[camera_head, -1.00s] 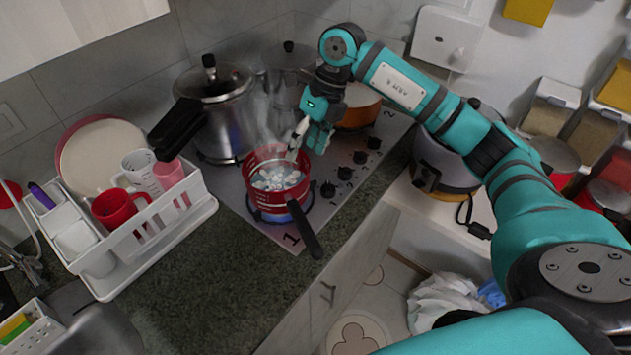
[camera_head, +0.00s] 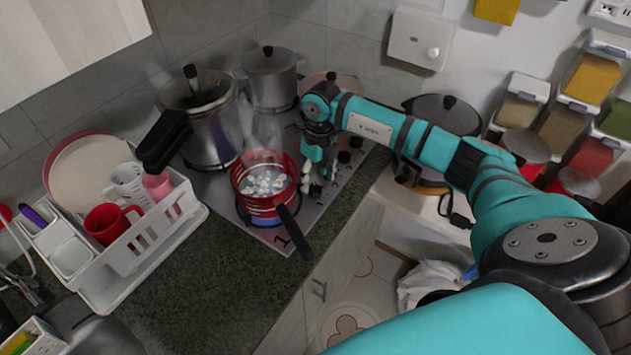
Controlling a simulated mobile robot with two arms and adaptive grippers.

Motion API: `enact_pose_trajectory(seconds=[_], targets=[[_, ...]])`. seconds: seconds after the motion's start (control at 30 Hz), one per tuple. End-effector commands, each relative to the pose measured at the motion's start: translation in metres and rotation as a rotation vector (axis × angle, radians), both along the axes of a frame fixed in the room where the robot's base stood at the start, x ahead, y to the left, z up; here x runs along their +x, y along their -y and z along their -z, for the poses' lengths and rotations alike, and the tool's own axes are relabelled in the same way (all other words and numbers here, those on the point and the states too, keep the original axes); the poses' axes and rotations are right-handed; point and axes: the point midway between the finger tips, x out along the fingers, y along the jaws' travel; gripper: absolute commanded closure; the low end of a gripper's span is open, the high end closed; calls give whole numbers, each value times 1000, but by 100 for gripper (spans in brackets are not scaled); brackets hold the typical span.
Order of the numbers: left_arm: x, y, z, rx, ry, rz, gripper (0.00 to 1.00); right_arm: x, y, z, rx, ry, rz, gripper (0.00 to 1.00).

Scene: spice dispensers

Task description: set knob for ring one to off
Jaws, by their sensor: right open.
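The stove (camera_head: 219,190) has a row of black knobs along its right edge. The nearest knob (camera_head: 315,190) sits closest to the large printed 1, and a farther knob (camera_head: 357,142) shows beyond my gripper. My right gripper (camera_head: 318,179) is open, pointing down over the near knobs, and partly hides them. I cannot tell whether it touches a knob. A red pot (camera_head: 252,187) with white pieces in it stands on the front ring, which shows a blue glow below the pot. The knob's setting is too small to read. My left gripper is out of view.
The pot's black handle (camera_head: 295,233) sticks out toward the counter's front edge. A pressure cooker (camera_head: 212,125) and a steel pot (camera_head: 270,82) stand behind. A white dish rack (camera_head: 135,258) is at the left. The counter in front of the stove is clear.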

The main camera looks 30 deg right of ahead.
Motion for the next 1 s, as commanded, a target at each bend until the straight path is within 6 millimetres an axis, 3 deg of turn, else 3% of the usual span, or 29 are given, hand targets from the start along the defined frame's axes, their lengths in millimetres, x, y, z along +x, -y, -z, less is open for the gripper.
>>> enact_pose_trajectory(seconds=[0.23, 0.6, 1.0], targets=[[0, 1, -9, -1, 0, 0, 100, -1, -2, 30, 1, -1, 0, 40], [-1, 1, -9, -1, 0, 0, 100, -1, -3, 37, 0, 0, -1, 40], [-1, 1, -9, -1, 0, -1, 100, -1, -2, 36, 0, 0, 0, 92]])
